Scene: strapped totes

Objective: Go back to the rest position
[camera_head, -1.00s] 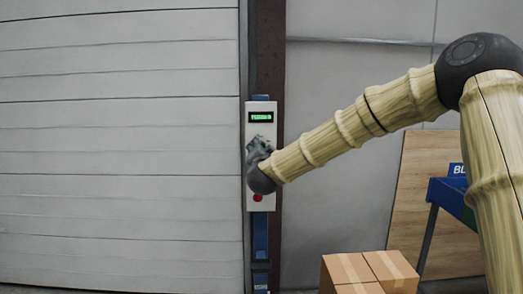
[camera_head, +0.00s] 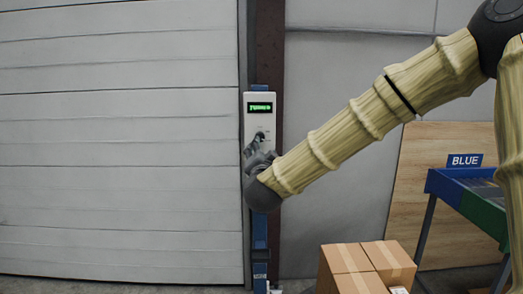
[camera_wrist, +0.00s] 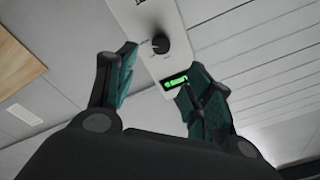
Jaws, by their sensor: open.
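My gripper (camera_wrist: 158,92) is open and empty in the wrist view, its two dark jaws with teal pads apart. In front of it is a white control box (camera_wrist: 152,18) with a black knob (camera_wrist: 160,43) and a lit green display (camera_wrist: 174,82). The knob shows between the jaws, and I see no contact with it. In the head view my gripper (camera_head: 257,152) overlaps the lower part of the control box (camera_head: 258,106), hiding much of it. The display (camera_head: 260,107) glows green at the top; its text is too small to read.
A large white panelled door (camera_head: 120,150) fills the left. A dark brown post (camera_head: 270,50) stands behind the box. Cardboard boxes (camera_head: 368,265) are stacked below my arm. A blue-and-green stand (camera_head: 465,195) with a BLUE sign (camera_head: 465,160) and a wooden board (camera_head: 415,200) are at right.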

